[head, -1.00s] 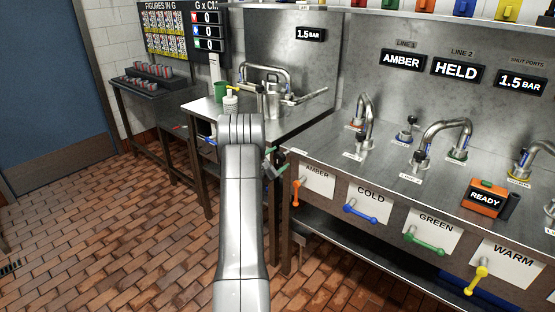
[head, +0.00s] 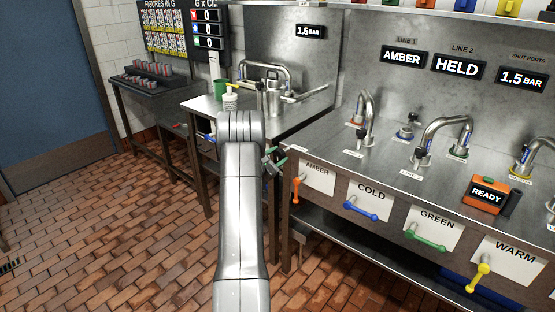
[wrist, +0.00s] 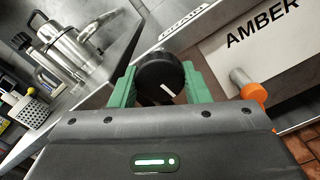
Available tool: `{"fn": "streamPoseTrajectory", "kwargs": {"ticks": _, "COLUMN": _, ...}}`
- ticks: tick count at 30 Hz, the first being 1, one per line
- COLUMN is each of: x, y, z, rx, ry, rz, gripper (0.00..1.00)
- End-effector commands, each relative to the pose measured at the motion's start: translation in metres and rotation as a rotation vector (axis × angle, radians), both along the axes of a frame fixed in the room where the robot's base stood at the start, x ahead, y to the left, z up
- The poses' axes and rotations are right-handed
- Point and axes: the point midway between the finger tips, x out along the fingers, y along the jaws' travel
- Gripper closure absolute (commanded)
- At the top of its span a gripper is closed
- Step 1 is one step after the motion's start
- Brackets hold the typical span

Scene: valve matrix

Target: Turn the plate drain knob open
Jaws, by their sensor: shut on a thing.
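A round black knob (wrist: 160,76) with a white pointer line sits at the bench's front edge in the wrist view. A small label (wrist: 184,20) is beside it, too blurred for me to read. My gripper (wrist: 158,84) is shut on this knob, with one green finger on each side. The white line slants down to the right. In the head view my gripper (head: 274,162) is at the left front corner of the long bench, partly behind my arm. The knob is hidden there.
The orange handle (wrist: 249,88) under the AMBER sign is close to the right finger; it also shows in the head view (head: 296,190). Blue, green and yellow handles (head: 481,275) follow along the bench. A steel pitcher (wrist: 70,50) stands on the side table. The brick floor is clear.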

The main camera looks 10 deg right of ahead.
Motion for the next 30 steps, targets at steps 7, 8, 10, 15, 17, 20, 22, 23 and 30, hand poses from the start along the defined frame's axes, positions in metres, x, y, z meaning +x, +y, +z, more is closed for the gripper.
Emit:
{"fn": "streamPoseTrajectory", "kwargs": {"ticks": 7, "x": -0.0006, "y": 0.0001, "z": -0.0048, "rx": -0.125, "ry": 0.161, "rz": 0.001, "gripper": 0.80}}
{"fn": "streamPoseTrajectory", "kwargs": {"ticks": 8, "x": -0.0006, "y": 0.0000, "z": -0.0048, "rx": -0.142, "ry": 0.183, "rz": 0.001, "gripper": 0.80}}
{"fn": "streamPoseTrajectory", "kwargs": {"ticks": 10, "x": -0.0007, "y": -0.0001, "z": -0.0047, "rx": -0.184, "ry": 0.237, "rz": 0.001, "gripper": 0.80}}
{"fn": "streamPoseTrajectory", "kwargs": {"ticks": 15, "x": -0.0011, "y": -0.0003, "z": -0.0036, "rx": -0.283, "ry": 0.365, "rz": 0.001, "gripper": 0.80}}
{"fn": "streamPoseTrajectory", "kwargs": {"ticks": 17, "x": -0.0012, "y": -0.0004, "z": -0.0033, "rx": -0.318, "ry": 0.410, "rz": 0.000, "gripper": 0.80}}
{"fn": "streamPoseTrajectory", "kwargs": {"ticks": 20, "x": -0.0013, "y": -0.0006, "z": -0.0031, "rx": -0.376, "ry": 0.486, "rz": 0.000, "gripper": 0.80}}
{"fn": "streamPoseTrajectory", "kwargs": {"ticks": 22, "x": -0.0014, "y": -0.0007, "z": -0.0029, "rx": -0.416, "ry": 0.538, "rz": 0.001, "gripper": 0.80}}
{"fn": "streamPoseTrajectory", "kwargs": {"ticks": 23, "x": -0.0015, "y": -0.0008, "z": -0.0029, "rx": -0.434, "ry": 0.561, "rz": 0.001, "gripper": 0.80}}
{"fn": "streamPoseTrajectory", "kwargs": {"ticks": 30, "x": -0.0019, "y": -0.0011, "z": -0.0019, "rx": -0.574, "ry": 0.741, "rz": 0.002, "gripper": 0.80}}
